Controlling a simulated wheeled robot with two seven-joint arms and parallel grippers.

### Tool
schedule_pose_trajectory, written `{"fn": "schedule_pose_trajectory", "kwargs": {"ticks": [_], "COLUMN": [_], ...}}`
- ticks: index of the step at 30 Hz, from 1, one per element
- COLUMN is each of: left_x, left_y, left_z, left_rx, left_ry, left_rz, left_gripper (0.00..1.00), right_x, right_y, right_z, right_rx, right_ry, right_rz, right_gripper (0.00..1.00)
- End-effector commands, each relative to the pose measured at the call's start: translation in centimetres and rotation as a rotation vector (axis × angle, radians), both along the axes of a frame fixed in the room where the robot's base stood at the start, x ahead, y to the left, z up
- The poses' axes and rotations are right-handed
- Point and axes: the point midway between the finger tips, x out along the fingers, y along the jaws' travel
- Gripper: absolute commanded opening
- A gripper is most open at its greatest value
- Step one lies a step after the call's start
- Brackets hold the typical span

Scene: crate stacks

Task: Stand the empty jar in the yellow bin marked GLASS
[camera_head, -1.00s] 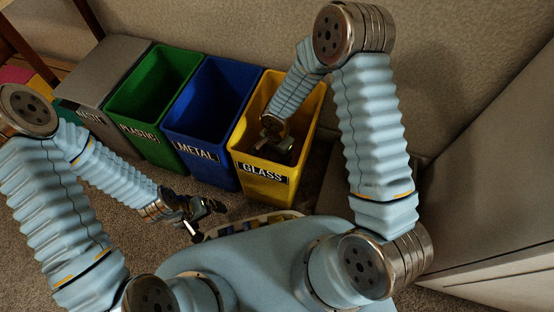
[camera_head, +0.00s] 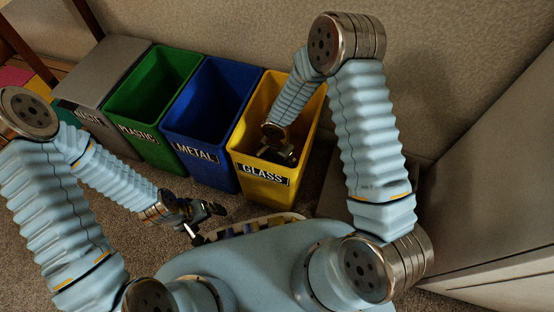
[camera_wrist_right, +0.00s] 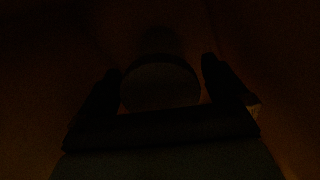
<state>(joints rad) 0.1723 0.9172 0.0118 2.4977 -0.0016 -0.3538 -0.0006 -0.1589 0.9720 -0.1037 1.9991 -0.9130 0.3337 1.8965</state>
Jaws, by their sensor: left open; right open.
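The yellow bin (camera_head: 265,187) marked GLASS stands at the right end of the row in the head view. My right gripper (camera_head: 283,152) is inside its mouth, pointing down. In the very dark right wrist view, the open right fingers (camera_wrist_right: 160,70) stand either side of a dim round shape (camera_wrist_right: 160,88), which looks like the jar; I cannot tell whether it stands upright or touches the fingers. The head view does not show the jar clearly. My left gripper (camera_head: 207,222) is open and empty over the carpet, in front of the blue bin.
A blue METAL bin (camera_head: 205,158), a green PLASTIC bin (camera_head: 150,140) and a grey bin (camera_head: 112,70) stand to the left of the yellow one. A pale tray (camera_head: 285,217) holding several things lies close to my body. A wall is behind; a pale cabinet (camera_head: 500,220) is at right.

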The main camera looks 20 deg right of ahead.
Motion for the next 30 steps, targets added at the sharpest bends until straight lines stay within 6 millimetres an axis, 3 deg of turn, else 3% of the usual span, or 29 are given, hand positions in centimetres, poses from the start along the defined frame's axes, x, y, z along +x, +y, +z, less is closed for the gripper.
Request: {"fn": "schedule_pose_trajectory", "kwargs": {"ticks": [5, 12, 18, 30], "left_x": [0.0, -0.1, -0.2, -0.2], "left_y": [0.0, 0.0, -0.1, -0.1], "left_z": [1.0, 2.5, 3.2, 3.3], "left_rx": [0.000, -0.001, -0.002, -0.002], "left_ry": [0.002, 0.004, 0.007, 0.007], "left_rz": [-0.001, -0.003, -0.005, -0.005], "left_gripper": [1.00, 1.00, 1.00, 1.00], "right_x": [0.1, 0.1, 0.1, 0.0], "right_y": [0.0, 0.0, 0.0, 0.0], "right_z": [2.1, 7.8, 11.2, 12.3], "right_rx": [0.001, 0.001, 0.001, 0.000], "right_ry": [-0.004, -0.004, -0.003, 0.000], "right_rz": [-0.002, -0.002, 0.000, 0.000], "right_gripper": [1.00, 1.00, 1.00, 1.00]}}
